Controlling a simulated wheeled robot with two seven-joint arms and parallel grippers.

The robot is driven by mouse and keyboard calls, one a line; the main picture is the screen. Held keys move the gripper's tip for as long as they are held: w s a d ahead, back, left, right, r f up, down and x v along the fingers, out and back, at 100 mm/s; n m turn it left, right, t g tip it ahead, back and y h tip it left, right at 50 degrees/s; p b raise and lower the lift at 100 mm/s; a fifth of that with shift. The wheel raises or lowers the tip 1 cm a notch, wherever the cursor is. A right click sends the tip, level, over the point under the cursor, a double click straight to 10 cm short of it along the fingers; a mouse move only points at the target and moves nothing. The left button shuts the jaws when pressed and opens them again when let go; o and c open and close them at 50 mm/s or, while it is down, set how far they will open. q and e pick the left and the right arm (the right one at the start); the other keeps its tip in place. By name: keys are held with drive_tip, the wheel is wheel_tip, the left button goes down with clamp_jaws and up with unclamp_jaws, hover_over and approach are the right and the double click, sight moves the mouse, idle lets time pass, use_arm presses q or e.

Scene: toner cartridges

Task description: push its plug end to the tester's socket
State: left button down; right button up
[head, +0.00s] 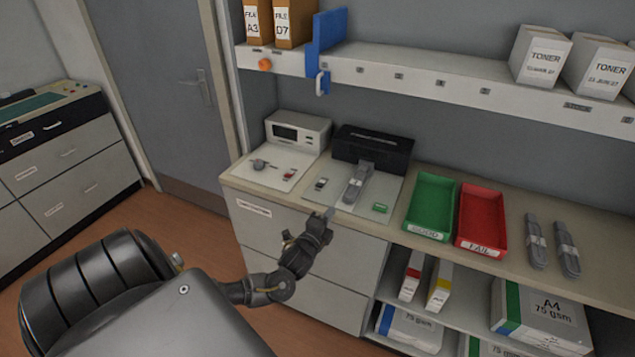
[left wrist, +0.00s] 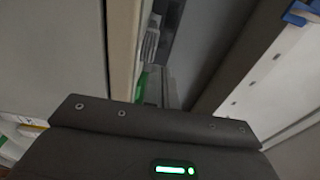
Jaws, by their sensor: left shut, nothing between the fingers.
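A grey toner cartridge (head: 356,186) with a pale band lies on a light plate (head: 385,192) on the counter. Its far end points at the black tester (head: 372,150) and lies close to the tester's front; I cannot tell whether it touches or enters the socket, which is not visible. My left gripper (head: 329,213) is shut and empty, at the counter's front edge, just short of the cartridge's near end and slightly left of it. A gap seems to show between them. My right gripper is not in view.
A small dark switch (head: 320,184) and a green button (head: 380,208) flank the cartridge. A grey device (head: 298,131) stands left. Green (head: 432,204) and red (head: 482,217) trays and two spare cartridges (head: 536,240) (head: 566,248) lie right. A shelf (head: 420,83) overhangs behind.

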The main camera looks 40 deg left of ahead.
use_arm(q)
drive_tip(key=b+v, duration=0.1)
drive_tip(key=v, duration=0.6)
drive_tip(key=shift+d+f, duration=0.25)
drive_tip(key=shift+d, duration=0.05)
